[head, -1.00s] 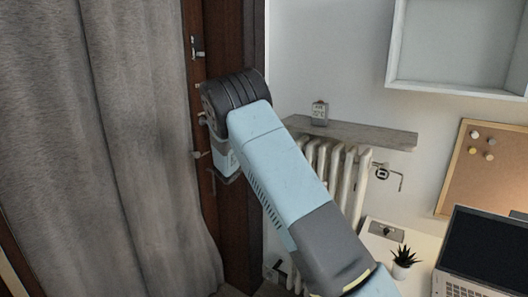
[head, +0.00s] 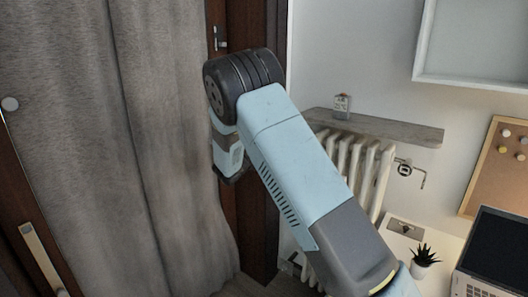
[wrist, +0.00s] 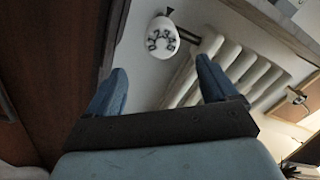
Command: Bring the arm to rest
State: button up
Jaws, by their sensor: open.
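My arm rises from the bottom right of the head view and bends at a dark joint near the curtain. My gripper shows in the wrist view (wrist: 158,88), with its two blue fingers spread wide apart and nothing between them. In the head view the arm's end hangs below the dark joint, and the fingers cannot be made out there.
A grey curtain (head: 150,120) hangs at the left, close to the arm. A wooden shelf (head: 385,127) sits above a white radiator (head: 372,175), behind the arm. A desk with a plant (head: 424,256) and a laptop (head: 495,250) stands at the lower right.

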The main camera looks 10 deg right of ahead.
jog(key=s+d+r+m+g+y, duration=0.2)
jog(key=s+d+r+m+g, duration=0.35)
jog(key=s+d+m, duration=0.45)
jog(key=s+d+r+m+g+y, duration=0.2)
jog(key=s+d+r+m+g, duration=0.35)
jog(key=s, duration=0.75)
jog(key=s+a+r+m+t+y, duration=0.2)
jog(key=s+m+y, duration=0.2)
jog(key=s+m, duration=0.5)
jog(key=s+a+r+m+t+y, duration=0.1)
jog(key=s+m+y, duration=0.3)
jog(key=s+m, duration=0.5)
jog(key=s+a+r, duration=0.1)
jog(key=s, duration=0.9)
jog(key=shift+s+r+t+y, duration=0.15)
jog(key=shift+t+y, duration=0.25)
